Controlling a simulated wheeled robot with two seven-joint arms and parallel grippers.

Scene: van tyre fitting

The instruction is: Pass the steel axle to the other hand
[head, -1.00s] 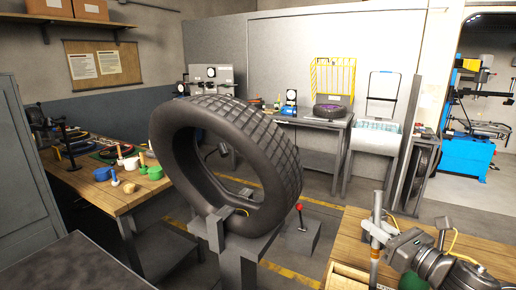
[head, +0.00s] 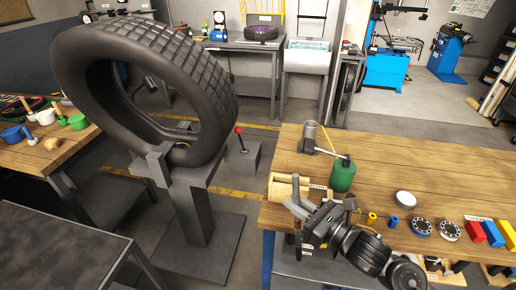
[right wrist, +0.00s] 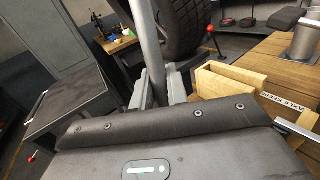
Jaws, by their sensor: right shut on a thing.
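The steel axle (right wrist: 150,50) is a grey rod that rises upright, slightly tilted, beyond the dark palm in the right wrist view. My right gripper (head: 299,211) is shut on it, above the front left part of the wooden workbench (head: 385,185). In the head view the axle shows only as a narrow upright piece at the jaws, in front of the wooden axle rest (head: 278,187). The axle's lower end is hard to make out. The rest also shows in the right wrist view (right wrist: 225,82). My left gripper is in neither view now.
A large tyre (head: 205,75) stands on a grey stand left of the workbench. A steel cup (head: 310,135) and a green bottle (head: 342,176) stand behind my right gripper. A dark table (head: 65,245) is at lower left.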

